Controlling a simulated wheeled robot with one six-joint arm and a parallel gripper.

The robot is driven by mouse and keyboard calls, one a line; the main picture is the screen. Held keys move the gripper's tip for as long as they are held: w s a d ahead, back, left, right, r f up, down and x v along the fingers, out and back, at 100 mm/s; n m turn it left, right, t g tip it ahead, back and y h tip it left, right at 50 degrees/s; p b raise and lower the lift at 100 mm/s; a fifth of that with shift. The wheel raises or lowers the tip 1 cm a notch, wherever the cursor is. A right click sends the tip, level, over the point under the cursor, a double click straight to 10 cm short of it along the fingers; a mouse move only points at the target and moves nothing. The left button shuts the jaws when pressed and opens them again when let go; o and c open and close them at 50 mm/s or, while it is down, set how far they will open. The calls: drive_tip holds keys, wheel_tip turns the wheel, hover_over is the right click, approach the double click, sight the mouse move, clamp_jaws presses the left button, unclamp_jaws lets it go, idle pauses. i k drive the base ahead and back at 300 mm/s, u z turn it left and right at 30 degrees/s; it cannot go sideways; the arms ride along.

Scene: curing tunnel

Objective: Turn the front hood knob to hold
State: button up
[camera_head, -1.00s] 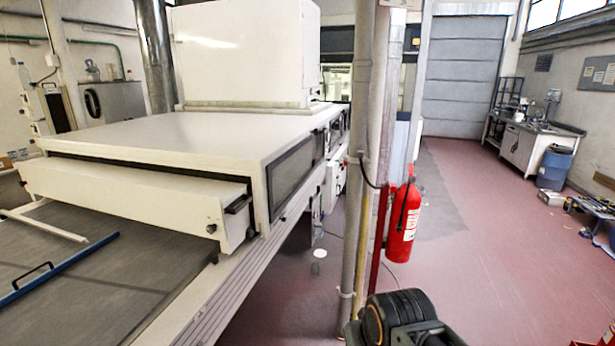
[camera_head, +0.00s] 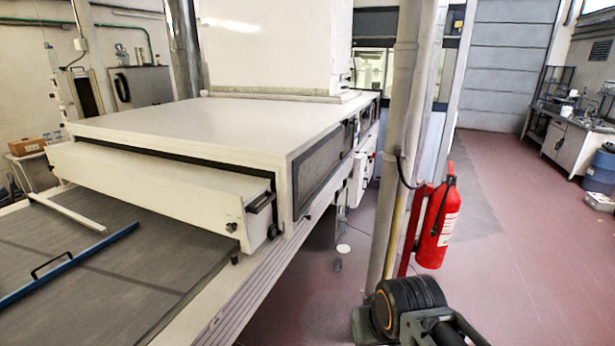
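The front hood (camera_head: 150,195) is a long cream box on the near end of the tunnel, above the dark belt. A small dark knob (camera_head: 231,227) sits near the right end of its front face. Another small dark round part (camera_head: 272,231) is low on its right side, below a black handle (camera_head: 262,202). Both are too small to read a setting. My gripper is not in view. Only a dark part of my arm shows at the bottom right, well apart from the hood.
A grey pole (camera_head: 402,150) and a red fire extinguisher (camera_head: 437,222) stand right of the tunnel (camera_head: 210,125). A blue bar with a handle (camera_head: 70,262) lies across the belt (camera_head: 150,275). The red floor (camera_head: 520,270) at right is mostly clear.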

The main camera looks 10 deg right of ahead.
sight(231, 228)
drive_tip(key=z, duration=0.05)
drive_tip(key=i, duration=1.3)
drive_tip(key=u, duration=3.25)
